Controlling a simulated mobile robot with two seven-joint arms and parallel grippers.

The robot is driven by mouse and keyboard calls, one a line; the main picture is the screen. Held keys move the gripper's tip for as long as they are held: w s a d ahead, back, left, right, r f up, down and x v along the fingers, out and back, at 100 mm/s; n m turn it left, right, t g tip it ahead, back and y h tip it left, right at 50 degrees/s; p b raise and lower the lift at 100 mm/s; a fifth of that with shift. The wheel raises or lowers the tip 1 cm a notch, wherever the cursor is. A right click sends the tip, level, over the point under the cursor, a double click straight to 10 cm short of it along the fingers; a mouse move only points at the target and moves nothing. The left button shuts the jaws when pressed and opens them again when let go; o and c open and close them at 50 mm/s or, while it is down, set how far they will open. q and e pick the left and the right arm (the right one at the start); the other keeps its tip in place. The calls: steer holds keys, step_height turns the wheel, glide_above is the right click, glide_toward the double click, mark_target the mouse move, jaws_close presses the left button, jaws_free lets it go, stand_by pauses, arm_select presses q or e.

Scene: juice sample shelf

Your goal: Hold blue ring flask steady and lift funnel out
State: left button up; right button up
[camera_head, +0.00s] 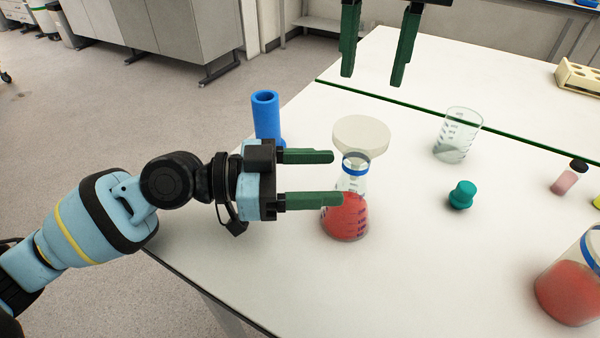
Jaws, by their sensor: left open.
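The blue ring flask (345,218) stands upright on the white table, with red liquid in its lower part and a blue band around its clear neck. A cream funnel (361,135) sits at the flask's mouth, its wide top above the neck. My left gripper (338,178) is open, its green fingers pointing right at the flask's neck. The lower finger overlaps the flask's left side in the picture; I cannot tell if either finger touches. My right gripper (373,78) hangs at the top, open and empty, above and behind the funnel. Its upper part is out of frame.
A blue cylinder (267,120) stands behind my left gripper. To the right are a clear beaker (457,135), a teal stopper (461,196), a small pink vial (567,180) and another red-filled flask (570,290). The table's front middle is clear.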

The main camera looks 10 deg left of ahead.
mark_target(354, 175)
arm_select(q)
steer(key=shift+x, duration=2.55)
steer(key=c, duration=1.2)
